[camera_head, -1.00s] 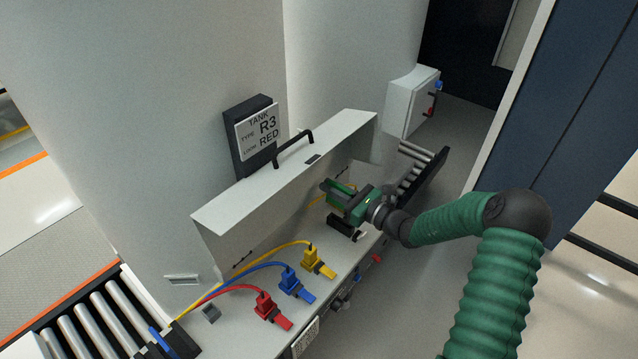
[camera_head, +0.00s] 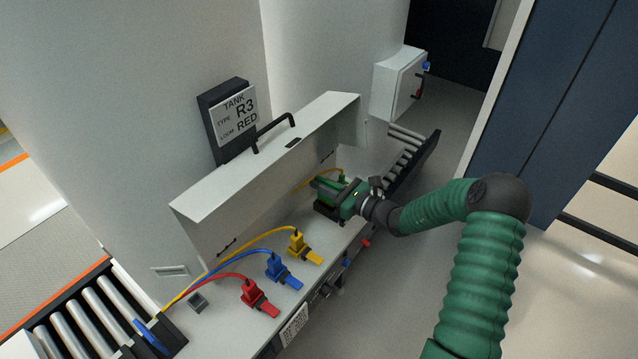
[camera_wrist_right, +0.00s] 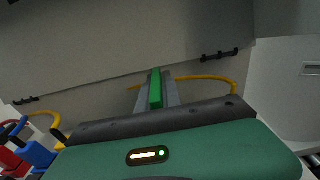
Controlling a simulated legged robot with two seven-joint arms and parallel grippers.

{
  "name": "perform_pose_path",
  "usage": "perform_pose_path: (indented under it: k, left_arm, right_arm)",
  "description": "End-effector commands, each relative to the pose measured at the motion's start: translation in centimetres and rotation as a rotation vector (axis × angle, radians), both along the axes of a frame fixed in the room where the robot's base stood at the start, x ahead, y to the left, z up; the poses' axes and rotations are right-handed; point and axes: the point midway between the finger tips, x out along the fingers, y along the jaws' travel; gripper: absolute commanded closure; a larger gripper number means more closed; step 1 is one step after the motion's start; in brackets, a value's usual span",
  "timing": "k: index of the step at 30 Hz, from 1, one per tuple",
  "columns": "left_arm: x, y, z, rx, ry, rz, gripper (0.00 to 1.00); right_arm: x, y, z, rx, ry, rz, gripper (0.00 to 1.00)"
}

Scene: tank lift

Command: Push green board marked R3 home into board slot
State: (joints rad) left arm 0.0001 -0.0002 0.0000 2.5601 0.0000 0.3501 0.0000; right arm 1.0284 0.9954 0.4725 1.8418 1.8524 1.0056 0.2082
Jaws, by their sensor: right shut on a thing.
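The green board (camera_wrist_right: 155,90) stands between the two grey fingers of my right gripper (camera_head: 322,187) in the right wrist view, seen edge-on. The right gripper is shut on it. In the head view the gripper and board are low over the black board slot (camera_head: 326,213) on the grey ledge under the raised cover. The board's lower edge is hidden, so I cannot tell how deep it sits in the slot. Its R3 mark cannot be seen. My left gripper is not in view.
Yellow (camera_head: 298,241), blue (camera_head: 278,268) and red (camera_head: 252,292) plugs with cables stand on the ledge to the left. The raised white cover (camera_head: 270,165) is close behind the gripper. Rollers (camera_head: 412,150) lie beyond.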

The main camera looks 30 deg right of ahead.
Motion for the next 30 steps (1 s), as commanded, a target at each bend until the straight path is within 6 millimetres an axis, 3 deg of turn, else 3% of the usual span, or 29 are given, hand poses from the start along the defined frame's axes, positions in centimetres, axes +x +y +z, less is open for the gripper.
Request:
perform_pose_path:
  k: [14,30]
  left_arm:
    - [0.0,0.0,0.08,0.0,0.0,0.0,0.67]
    - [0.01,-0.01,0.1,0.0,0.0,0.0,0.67]
  right_arm:
    - [-0.36,1.04,0.23,-0.007,-0.005,0.001,1.0]
    - [-0.4,0.89,0.18,-0.007,-0.007,0.0,1.0]
